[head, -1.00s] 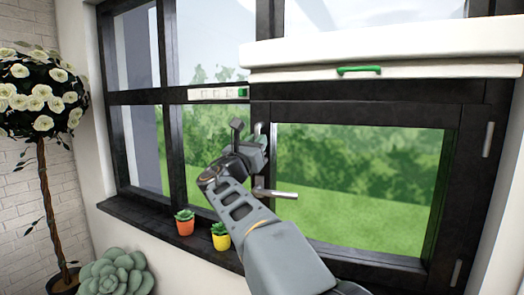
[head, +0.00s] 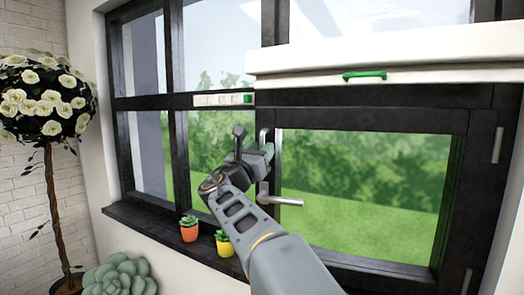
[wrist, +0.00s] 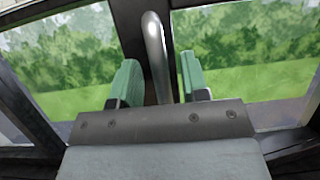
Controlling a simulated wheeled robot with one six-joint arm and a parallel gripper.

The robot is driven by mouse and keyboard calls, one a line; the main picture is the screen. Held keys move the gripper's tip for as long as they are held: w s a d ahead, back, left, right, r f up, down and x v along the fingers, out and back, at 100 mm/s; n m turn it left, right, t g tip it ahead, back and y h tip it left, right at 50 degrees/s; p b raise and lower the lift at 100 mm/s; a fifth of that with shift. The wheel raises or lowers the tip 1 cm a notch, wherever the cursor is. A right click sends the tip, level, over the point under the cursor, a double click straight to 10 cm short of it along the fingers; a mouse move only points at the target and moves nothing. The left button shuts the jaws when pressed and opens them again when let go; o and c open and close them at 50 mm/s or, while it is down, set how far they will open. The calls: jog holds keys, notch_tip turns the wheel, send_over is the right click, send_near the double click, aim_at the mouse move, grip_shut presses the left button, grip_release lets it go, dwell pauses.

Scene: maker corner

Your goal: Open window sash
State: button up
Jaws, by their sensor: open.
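The window sash (head: 300,118) is the black-framed lower right pane, with grass and hedge behind its glass. It looks flush with the window frame. A vertical silver bar handle (head: 264,137) sits on its left side, partly hidden by my gripper. Below it a silver lever (head: 283,201) points right, roughly level. My gripper (head: 255,143) is open at the bar handle. In the wrist view the bar handle (wrist: 155,50) runs between the two green fingers of my gripper (wrist: 160,80), with gaps on both sides.
A white box-like blind housing (head: 420,62) with a green handle (head: 364,75) juts out above the sash. A white strip with a green end (head: 222,99) is on the crossbar. Two small potted succulents (head: 189,229) (head: 223,243) stand on the sill. A white-flowered tree (head: 48,105) is at left.

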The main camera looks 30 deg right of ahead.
jog(key=b+v, duration=0.4)
jog(key=v, duration=0.9)
jog(key=shift+d, duration=0.1)
